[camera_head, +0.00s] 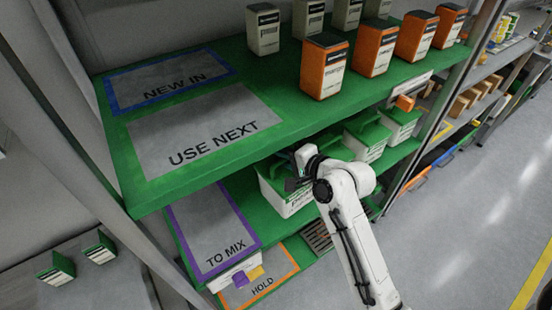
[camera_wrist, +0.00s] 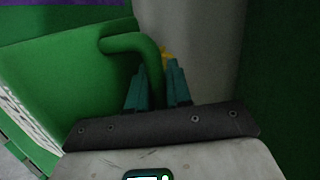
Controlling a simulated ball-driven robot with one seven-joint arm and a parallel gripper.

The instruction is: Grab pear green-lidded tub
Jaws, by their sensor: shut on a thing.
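A white tub with a green lid (camera_head: 290,203) stands on the lower green shelf, just left of my white arm in the head view. Its printed label is too small to read, so I cannot tell whether it says pear. My gripper (camera_head: 297,183) is at the tub's top. In the wrist view the green lid (camera_wrist: 60,75) fills the left side, with a raised green handle (camera_wrist: 135,42) curving down between my teal fingers (camera_wrist: 158,88). The fingers are shut on this handle. My arm hides part of the tub in the head view.
More green-lidded tubs (camera_head: 366,141) stand behind on the same shelf. The upper shelf (camera_head: 215,165) overhangs it, holding orange boxes (camera_head: 325,68) and grey boxes (camera_head: 263,30). A "TO MIX" mat (camera_head: 213,228) lies clear to the left. Open floor (camera_head: 440,240) is at the right.

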